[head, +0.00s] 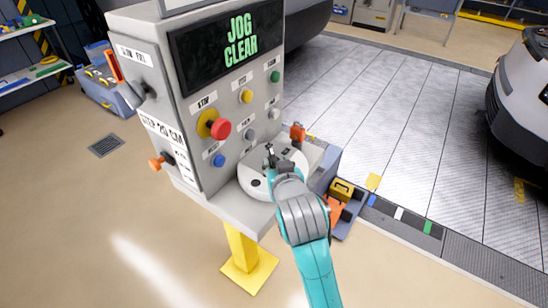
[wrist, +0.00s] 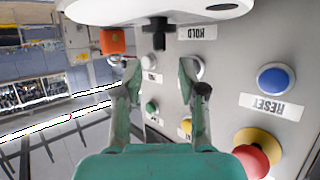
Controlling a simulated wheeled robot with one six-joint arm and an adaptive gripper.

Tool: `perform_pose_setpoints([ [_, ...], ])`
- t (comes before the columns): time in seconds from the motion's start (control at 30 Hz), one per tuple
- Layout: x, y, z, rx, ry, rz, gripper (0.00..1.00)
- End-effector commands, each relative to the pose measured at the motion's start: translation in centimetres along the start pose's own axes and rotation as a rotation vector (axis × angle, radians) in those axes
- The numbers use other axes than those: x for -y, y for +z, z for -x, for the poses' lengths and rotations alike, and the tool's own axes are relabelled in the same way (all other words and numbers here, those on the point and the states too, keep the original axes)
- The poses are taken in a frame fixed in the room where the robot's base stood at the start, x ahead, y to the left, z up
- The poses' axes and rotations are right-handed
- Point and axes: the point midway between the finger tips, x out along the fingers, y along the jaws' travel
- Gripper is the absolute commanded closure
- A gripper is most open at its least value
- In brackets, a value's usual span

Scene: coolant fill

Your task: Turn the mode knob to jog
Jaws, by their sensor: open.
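The control console (head: 150,20) has a dark screen (head: 229,44) reading "JOG CLEAR" in green. My gripper (head: 269,154) is in front of the console's lower right, over a round white dial (head: 252,182). In the wrist view my gripper (wrist: 158,80) is open, with nothing between its teal fingers. A silver round control (head: 248,135) is near the right fingertip in the wrist view (wrist: 197,68); a small white one (head: 275,114) shows between the fingers (wrist: 150,76). Most labels are too small to read, so I cannot tell which control is the mode knob.
A red stop button (head: 221,129) on a yellow collar, a blue button (head: 218,160) marked RESET and an orange-handled side control (head: 158,163) are on the console. A black side lever (head: 134,94) sticks out left. A bin (head: 342,205) stands right of the console. Floor in front is clear.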

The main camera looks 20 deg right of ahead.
Motion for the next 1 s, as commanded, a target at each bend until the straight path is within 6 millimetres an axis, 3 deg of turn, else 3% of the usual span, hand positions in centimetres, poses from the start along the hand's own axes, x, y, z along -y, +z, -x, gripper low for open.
perform_pose_setpoints([
  [0.1,0.1,0.0,2.3,-0.001,-0.002,0.0,0.59],
  [0.33,0.0,0.0,4.8,0.0,0.0,0.0,0.59],
  [1.0,-0.1,0.3,5.3,0.001,-0.001,0.002,0.59],
])
